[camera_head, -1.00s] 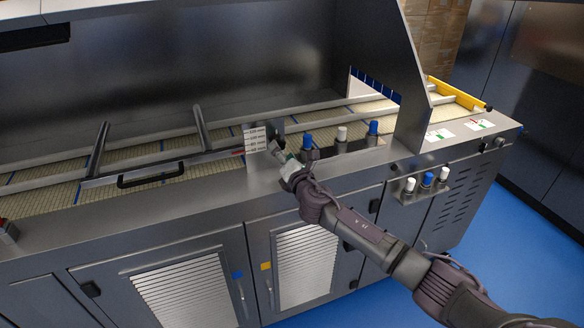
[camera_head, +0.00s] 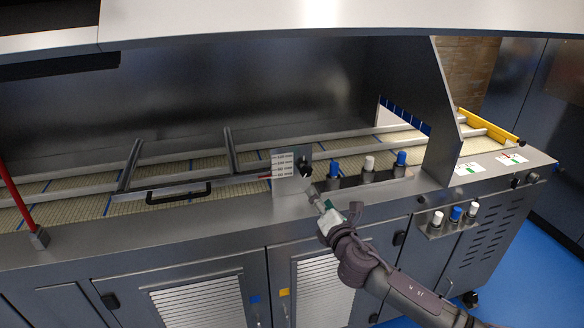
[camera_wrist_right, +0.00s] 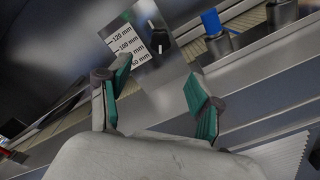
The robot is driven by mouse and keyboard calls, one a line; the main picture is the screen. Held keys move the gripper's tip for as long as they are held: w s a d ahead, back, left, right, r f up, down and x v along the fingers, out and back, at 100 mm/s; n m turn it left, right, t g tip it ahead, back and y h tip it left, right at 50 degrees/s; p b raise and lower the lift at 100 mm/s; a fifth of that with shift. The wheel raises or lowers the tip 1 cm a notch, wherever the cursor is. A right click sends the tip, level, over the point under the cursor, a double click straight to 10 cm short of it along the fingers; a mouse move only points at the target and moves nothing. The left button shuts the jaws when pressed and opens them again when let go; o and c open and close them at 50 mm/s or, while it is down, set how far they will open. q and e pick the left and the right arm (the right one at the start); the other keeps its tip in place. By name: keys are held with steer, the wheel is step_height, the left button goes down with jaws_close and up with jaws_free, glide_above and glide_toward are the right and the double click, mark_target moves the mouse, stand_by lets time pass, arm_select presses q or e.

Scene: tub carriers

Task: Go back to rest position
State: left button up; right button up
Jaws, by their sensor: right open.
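My right gripper (camera_head: 318,198) is in front of the machine's front ledge, below the white millimetre scale plate (camera_head: 282,165). In the right wrist view its two green-padded fingers (camera_wrist_right: 160,95) are spread apart with nothing between them. The scale plate shows beyond the fingers in that view (camera_wrist_right: 122,45), beside a black knob with a white mark (camera_wrist_right: 158,38). The gripper appears apart from the knob, which in the head view (camera_head: 304,167) sits just above the fingertips. My left gripper is in neither view.
A conveyor belt (camera_head: 75,202) with a black-handled guide frame (camera_head: 178,193) runs through the machine. Blue and white knobs (camera_head: 368,168) stand on the ledge to the right, with more on a small bracket (camera_head: 453,222) lower down. A red post (camera_head: 18,200) stands at left. Blue floor (camera_head: 540,270) is clear at right.

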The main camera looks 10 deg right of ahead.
steer(key=s+d+f+m+g+h, duration=0.1)
steer(key=s+d+f+m+g, duration=0.15)
steer(key=f, duration=0.75)
steer(key=s+d+f+m+g, duration=0.15)
steer(key=f+m, duration=0.25)
steer(key=f, duration=0.6)
steer(key=s+d+f+m+g, duration=0.1)
steer(key=s+f+m+g, duration=0.2)
steer(key=s+f, duration=0.6)
steer(key=s+d+f+m+g, duration=0.15)
steer(key=s+f+m, duration=0.3)
steer(key=f, duration=0.75)
steer(key=s+a+f+m+g, duration=0.2)
steer(key=s+f, duration=0.4)
steer(key=s, duration=0.7)
steer(key=s+a+f+m+g, duration=0.2)
steer(key=s+f+m, duration=0.3)
steer(key=s, duration=0.9)
steer(key=s+a+f+m+g, duration=0.1)
steer(key=s+f+m+g, duration=0.2)
steer(key=s+f, duration=0.4)
steer(key=s+g, duration=0.1)
steer(key=s, duration=0.5)
steer(key=shift+s+a+f, duration=0.3)
steer(key=shift+a, duration=0.1)
